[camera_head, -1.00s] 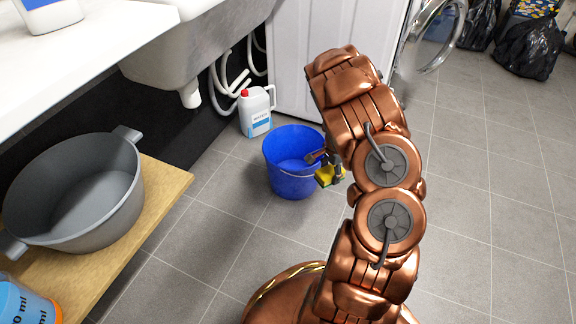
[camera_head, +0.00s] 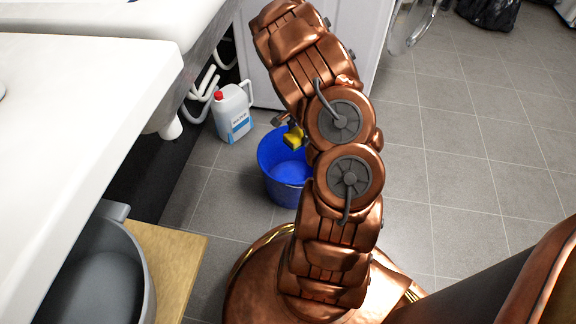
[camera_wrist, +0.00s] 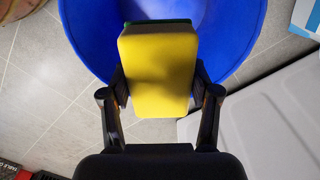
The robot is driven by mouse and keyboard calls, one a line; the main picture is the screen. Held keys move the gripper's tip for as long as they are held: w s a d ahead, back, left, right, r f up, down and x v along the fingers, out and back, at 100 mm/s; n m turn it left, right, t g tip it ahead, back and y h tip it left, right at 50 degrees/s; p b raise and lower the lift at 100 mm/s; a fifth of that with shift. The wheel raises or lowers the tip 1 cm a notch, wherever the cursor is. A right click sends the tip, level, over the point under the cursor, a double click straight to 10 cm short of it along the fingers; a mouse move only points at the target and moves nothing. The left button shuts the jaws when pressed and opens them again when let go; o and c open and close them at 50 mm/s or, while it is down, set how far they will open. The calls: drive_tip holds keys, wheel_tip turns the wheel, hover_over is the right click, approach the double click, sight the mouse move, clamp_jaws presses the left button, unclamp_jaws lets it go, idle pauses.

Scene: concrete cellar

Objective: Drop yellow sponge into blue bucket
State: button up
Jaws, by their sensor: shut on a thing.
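The yellow sponge (camera_wrist: 160,70) with a green side is held between the two fingers of my gripper (camera_wrist: 161,92) in the wrist view. In the head view the sponge (camera_head: 293,138) shows just left of my arm, with my gripper (camera_head: 290,126) partly hidden behind the arm. The blue bucket (camera_head: 284,182) stands upright on the floor, its right side hidden by my arm. In the wrist view the bucket (camera_wrist: 238,30) lies behind the sponge, which overlaps its opening and near rim. I cannot tell the height of the sponge above the bucket.
A white jug (camera_head: 232,113) stands on the floor just behind and left of the bucket. A white machine (camera_head: 358,45) is behind. A white counter (camera_head: 80,120) and a grey pot (camera_head: 100,275) on a wooden shelf (camera_head: 172,265) are at left.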

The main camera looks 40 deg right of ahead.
drive_tip(key=shift+a+f+b, duration=0.1)
drive_tip(key=shift+f+b, duration=1.45)
drive_tip(key=shift+f, duration=1.35)
drive_tip(key=o, duration=1)
drive_tip(key=r, duration=1.2)
drive_tip(key=shift+w+d, duration=0.2)
